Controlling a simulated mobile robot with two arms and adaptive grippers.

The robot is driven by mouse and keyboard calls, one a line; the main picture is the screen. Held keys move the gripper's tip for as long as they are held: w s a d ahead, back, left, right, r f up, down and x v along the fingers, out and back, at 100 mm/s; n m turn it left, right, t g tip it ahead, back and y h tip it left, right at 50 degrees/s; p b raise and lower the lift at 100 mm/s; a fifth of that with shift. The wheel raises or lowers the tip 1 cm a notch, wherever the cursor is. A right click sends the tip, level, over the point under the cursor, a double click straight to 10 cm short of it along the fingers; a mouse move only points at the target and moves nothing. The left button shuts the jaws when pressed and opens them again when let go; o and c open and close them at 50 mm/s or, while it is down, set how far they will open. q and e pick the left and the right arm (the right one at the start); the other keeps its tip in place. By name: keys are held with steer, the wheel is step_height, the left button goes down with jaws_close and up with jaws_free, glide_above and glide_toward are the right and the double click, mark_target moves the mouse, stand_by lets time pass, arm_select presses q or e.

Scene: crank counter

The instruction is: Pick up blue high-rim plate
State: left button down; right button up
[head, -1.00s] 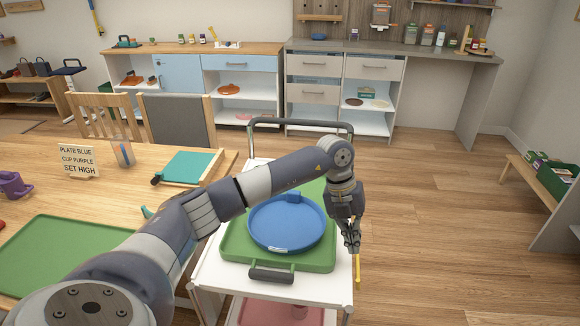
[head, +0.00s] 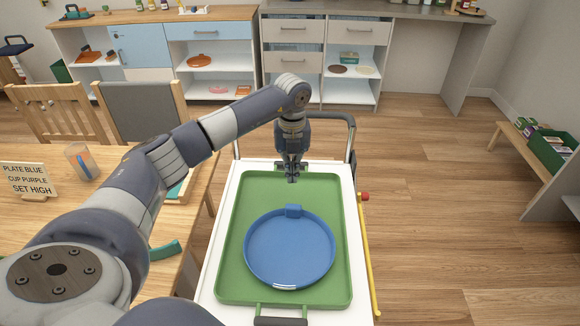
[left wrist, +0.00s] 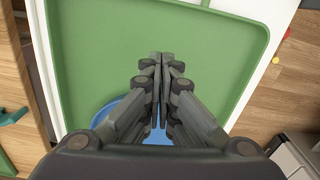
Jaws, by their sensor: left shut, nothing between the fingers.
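The blue high-rim plate (head: 290,250) lies flat on the green tray (head: 232,270) on the white cart. It has a small blue block-like tab (head: 293,211) on its far rim and a pale label on its near rim. My left gripper (head: 292,178) points down over the far end of the tray, beyond the plate and apart from it. Its fingers are shut and empty. In the left wrist view the fingers (left wrist: 160,60) cover much of the plate (left wrist: 110,108), and bare green tray (left wrist: 105,35) shows past them. My right gripper is not in view.
The white cart (head: 212,285) has a dark handle rail (head: 352,135) at its far end and a yellow rod (head: 367,250) along its right side. A wooden table (head: 35,230) with a sign (head: 28,180) and a cup (head: 80,162) stands left. Open floor lies right.

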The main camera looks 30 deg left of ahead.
mark_target(292, 196)
arm_select(q)
step_height(292, 196, down, 6)
steer(key=shift+a+f+p, duration=0.15)
steer(key=shift+p, duration=0.15)
steer(key=shift+s+d+f, duration=0.1)
steer(key=shift+d+f, duration=0.1)
steer(key=shift+f, duration=0.05)
steer(key=shift+s+d+r+p, duration=0.1)
steer(key=shift+s+d+p, duration=0.35)
steer(key=shift+s, duration=0.15)
steer(key=shift+s+d+p, duration=0.35)
steer(key=shift+s+d, duration=0.05)
steer(key=shift+s, duration=0.2)
steer(key=shift+s+d, duration=0.2)
steer(key=shift+s+d, duration=0.1)
